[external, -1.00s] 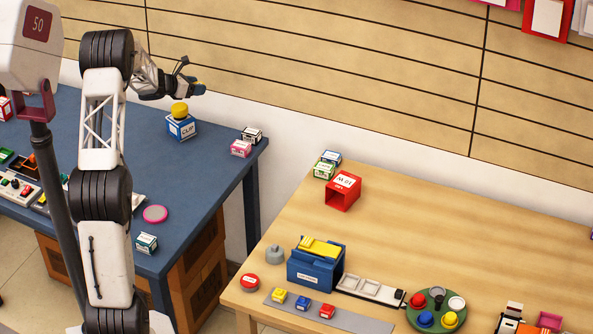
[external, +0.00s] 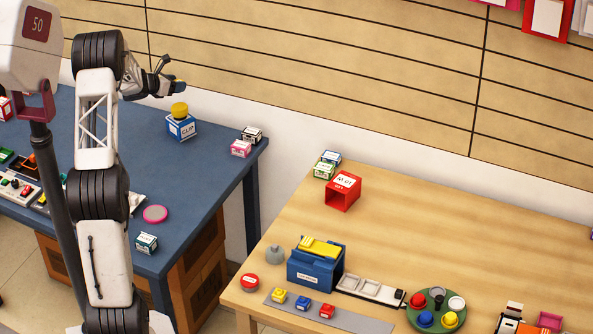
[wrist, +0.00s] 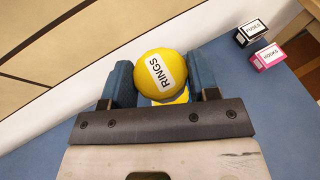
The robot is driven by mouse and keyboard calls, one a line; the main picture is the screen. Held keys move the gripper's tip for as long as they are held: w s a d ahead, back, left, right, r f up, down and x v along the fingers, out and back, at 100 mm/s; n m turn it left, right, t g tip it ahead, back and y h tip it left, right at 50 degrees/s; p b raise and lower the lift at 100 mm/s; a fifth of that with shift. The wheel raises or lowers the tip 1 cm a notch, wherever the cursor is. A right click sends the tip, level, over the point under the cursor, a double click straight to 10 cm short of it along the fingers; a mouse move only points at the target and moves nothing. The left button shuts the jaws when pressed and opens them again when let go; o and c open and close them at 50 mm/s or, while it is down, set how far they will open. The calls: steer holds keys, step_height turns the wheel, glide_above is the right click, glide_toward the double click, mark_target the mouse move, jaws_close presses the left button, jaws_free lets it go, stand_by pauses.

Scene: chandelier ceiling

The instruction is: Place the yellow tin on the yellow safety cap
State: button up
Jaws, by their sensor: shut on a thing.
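The yellow tin (wrist: 160,75) is round, with a white RINGS label, and sits between the two blue fingers of my gripper (wrist: 162,84), which is shut on it. In the wrist view a yellow and blue patch shows behind the tin, mostly hidden. The tin appears apart from the cap.
A black FUSES box (wrist: 250,32) and a pink HOOKS box (wrist: 268,57) stand near the blue table's corner. The wall (external: 330,70) is close behind. A pink disc (external: 155,214) and a teal box (external: 146,243) lie nearer the front. A wooden table (external: 450,220) stands at right.

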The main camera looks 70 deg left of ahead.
mark_target(177, 107)
steer(key=shift+f, duration=1.3)
steer(key=shift+f, duration=2)
steer(key=shift+f, duration=0.15)
steer(key=o, duration=0.9)
steer(key=shift+v, duration=0.75)
steer(key=v, duration=1)
steer(key=shift+s+d+r, duration=0.15)
steer(key=shift+s+r, duration=0.05)
steer(key=shift+r, duration=0.1)
